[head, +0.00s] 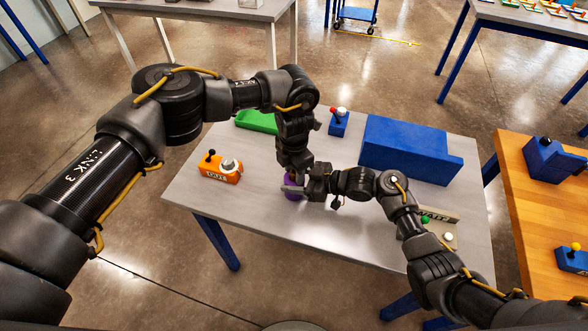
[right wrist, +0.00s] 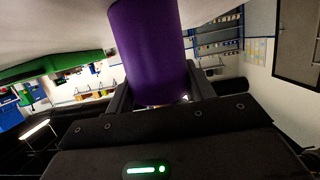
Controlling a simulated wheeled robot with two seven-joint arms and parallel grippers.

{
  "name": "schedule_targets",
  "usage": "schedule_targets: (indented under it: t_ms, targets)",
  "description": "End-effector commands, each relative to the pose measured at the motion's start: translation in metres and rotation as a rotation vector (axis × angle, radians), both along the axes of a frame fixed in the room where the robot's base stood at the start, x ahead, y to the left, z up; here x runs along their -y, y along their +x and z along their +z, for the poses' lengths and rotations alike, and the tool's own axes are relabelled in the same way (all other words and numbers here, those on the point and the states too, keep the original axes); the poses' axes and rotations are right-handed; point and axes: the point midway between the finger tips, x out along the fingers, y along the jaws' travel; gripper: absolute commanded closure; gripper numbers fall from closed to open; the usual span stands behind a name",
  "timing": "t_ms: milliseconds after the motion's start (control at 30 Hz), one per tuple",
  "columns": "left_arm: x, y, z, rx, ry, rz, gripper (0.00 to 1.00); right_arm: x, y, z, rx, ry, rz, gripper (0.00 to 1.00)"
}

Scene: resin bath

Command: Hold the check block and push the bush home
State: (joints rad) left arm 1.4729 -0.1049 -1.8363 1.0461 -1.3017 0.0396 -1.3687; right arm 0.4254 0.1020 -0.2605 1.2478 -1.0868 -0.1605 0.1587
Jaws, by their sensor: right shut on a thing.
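A purple block with a rounded side (head: 291,187), which I take for the check block, is at the front middle of the grey table. It fills the upper middle of the right wrist view (right wrist: 150,52). My right gripper (head: 292,190) comes from the right and is shut on it, with a finger on each side. My left arm reaches down from above, and its gripper (head: 295,168) is just over the block. The left fingers are too small and covered to tell whether they are open or shut. I cannot make out the bush; the grippers cover that spot.
On the grey table (head: 240,215) are an orange switch box (head: 220,173) at left, a green piece (head: 257,122) behind, a small blue box (head: 339,124), a large blue block (head: 405,148) and a "WAIT" panel (head: 442,232) at right. A wooden table (head: 530,225) stands at right.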

Motion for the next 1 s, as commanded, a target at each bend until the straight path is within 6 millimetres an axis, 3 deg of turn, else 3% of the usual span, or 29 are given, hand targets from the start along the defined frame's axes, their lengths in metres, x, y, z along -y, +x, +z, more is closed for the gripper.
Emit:
schedule_targets:
  t_ms: [333, 467, 1000]
  targets:
    - [0.001, -0.002, -0.001, -0.004, -0.001, -0.003, 0.55, 0.000, 0.000, 0.001, 0.001, 0.001, -0.001, 0.61]
    - [0.001, -0.001, 0.008, -0.002, -0.002, -0.004, 0.55, 0.000, 0.000, 0.001, 0.001, 0.001, -0.001, 0.61]
    - [0.001, 0.000, 0.113, 0.001, -0.002, -0.002, 0.55, 0.000, 0.000, 0.000, 0.000, 0.001, 0.000, 0.61]
